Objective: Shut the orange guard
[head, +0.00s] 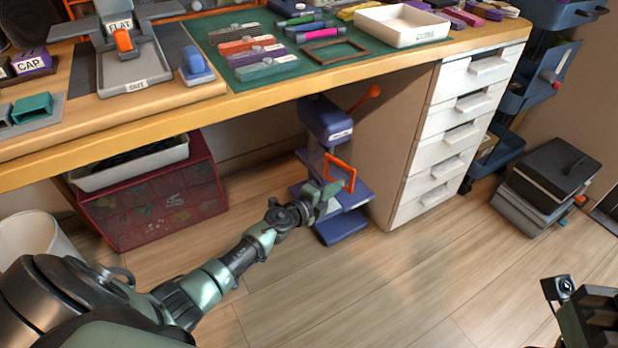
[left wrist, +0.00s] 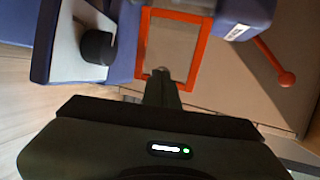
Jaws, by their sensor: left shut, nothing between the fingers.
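The orange guard (head: 353,178) is a rectangular open frame on the front of a blue press (head: 327,120) standing under the workbench. In the left wrist view the guard (left wrist: 178,15) fills the upper middle, beside the press's blue body (left wrist: 250,10). My left gripper (head: 332,188) is shut and empty, right at the guard. In the left wrist view its fingertips (left wrist: 161,74) overlap the guard's opening near its lower edge. I cannot tell whether they touch it. Part of my right gripper (head: 590,312) shows at the lower right corner, far from the press; its fingertips are not clear.
The workbench (head: 290,95) overhangs the press. A white drawer unit (head: 440,150) stands right of it and a red box (head: 155,205) with a white tray left of it. An orange-knobbed lever (head: 372,92) sticks out from the press. The floor in front is clear.

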